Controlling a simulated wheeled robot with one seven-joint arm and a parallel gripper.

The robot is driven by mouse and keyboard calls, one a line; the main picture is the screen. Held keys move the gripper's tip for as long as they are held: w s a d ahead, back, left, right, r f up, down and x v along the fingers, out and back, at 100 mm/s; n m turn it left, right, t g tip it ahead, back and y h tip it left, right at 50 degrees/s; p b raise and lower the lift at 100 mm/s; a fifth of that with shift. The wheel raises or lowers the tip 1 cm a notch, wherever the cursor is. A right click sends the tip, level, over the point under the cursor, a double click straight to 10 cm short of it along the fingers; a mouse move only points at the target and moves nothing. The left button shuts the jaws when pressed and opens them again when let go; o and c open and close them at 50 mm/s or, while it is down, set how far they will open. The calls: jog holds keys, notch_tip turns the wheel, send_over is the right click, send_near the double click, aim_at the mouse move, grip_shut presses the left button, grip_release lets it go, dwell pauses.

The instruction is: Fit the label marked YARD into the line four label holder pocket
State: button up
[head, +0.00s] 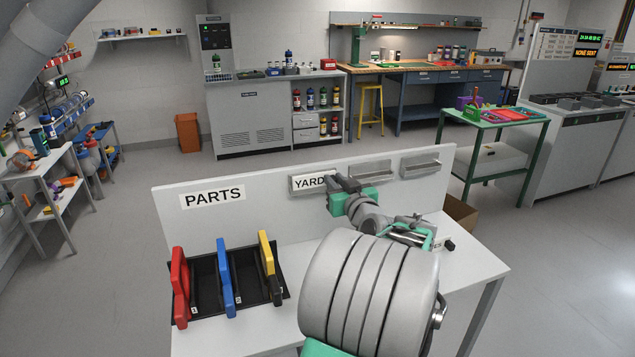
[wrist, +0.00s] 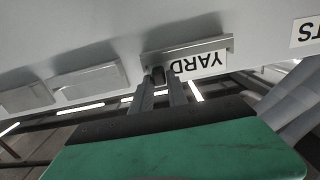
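The white YARD label (head: 309,183) is at the left pocket on the upright grey panel. In the wrist view the label (wrist: 207,66) appears upside down, along the metal pocket rail (wrist: 215,44). I cannot tell whether it is seated inside or just in front. My gripper (head: 338,184) is at the label's D end. Its fingers (wrist: 161,82) are close together around a small dark tab (wrist: 158,75) at that end. Two metal pockets, a middle one (head: 370,169) and a right one (head: 420,164), look empty.
A PARTS sign (head: 213,198) is on the panel's left. A black tray (head: 205,292) with red, blue and yellow pieces sits on the white table (head: 480,262). My arm covers the table's middle. A brown box (head: 461,215) stands behind the panel's right end.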

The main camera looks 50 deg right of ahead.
grip_shut()
dwell(0.3)
